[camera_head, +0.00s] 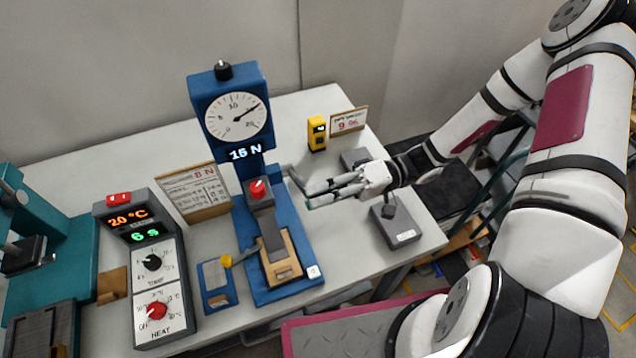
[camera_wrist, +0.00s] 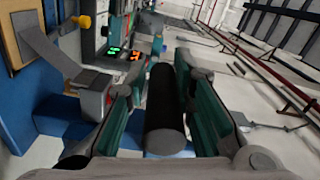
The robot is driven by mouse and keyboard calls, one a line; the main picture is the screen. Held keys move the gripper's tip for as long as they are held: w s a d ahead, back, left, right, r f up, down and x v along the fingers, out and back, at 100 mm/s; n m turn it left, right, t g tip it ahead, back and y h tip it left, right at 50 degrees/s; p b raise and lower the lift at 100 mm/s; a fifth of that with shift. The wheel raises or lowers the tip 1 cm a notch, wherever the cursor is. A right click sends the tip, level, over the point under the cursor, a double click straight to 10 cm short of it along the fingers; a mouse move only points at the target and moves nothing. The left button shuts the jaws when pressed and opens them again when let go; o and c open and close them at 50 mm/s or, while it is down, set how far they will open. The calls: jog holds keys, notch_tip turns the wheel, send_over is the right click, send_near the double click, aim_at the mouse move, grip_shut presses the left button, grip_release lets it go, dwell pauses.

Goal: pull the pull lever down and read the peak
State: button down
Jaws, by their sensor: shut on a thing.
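The blue pull tester (camera_head: 285,225) stands upright on the table, with a round dial (camera_head: 236,117) near its top. The dial's needle points to the upper right, and the lit readout (camera_head: 246,154) below shows 15 N. The pull lever (camera_head: 297,180) sticks out from the right side of the column toward my gripper (camera_head: 312,195). My gripper is shut on the lever's black handle (camera_wrist: 165,105), which lies between both fingers in the wrist view. In the head view the fingers hide most of the handle.
A heater box (camera_head: 150,265) with red and green readouts and two knobs stands left of the tester. A card (camera_head: 191,192) leans behind. A yellow meter (camera_head: 317,133) and a grey box (camera_head: 396,225) are to the right. Bare table lies around the grey box.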

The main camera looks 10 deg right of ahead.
jog(key=shift+s+d+f, duration=0.1)
jog(key=shift+s+f, duration=0.05)
jog(key=shift+f, duration=0.15)
jog(key=c, duration=1.4)
grip_release()
jog(key=shift+c, duration=0.2)
jog(key=w+d, duration=0.2)
jog(key=d, duration=0.9)
jog(key=shift+w+d, duration=0.2)
jog(key=shift+d, duration=0.2)
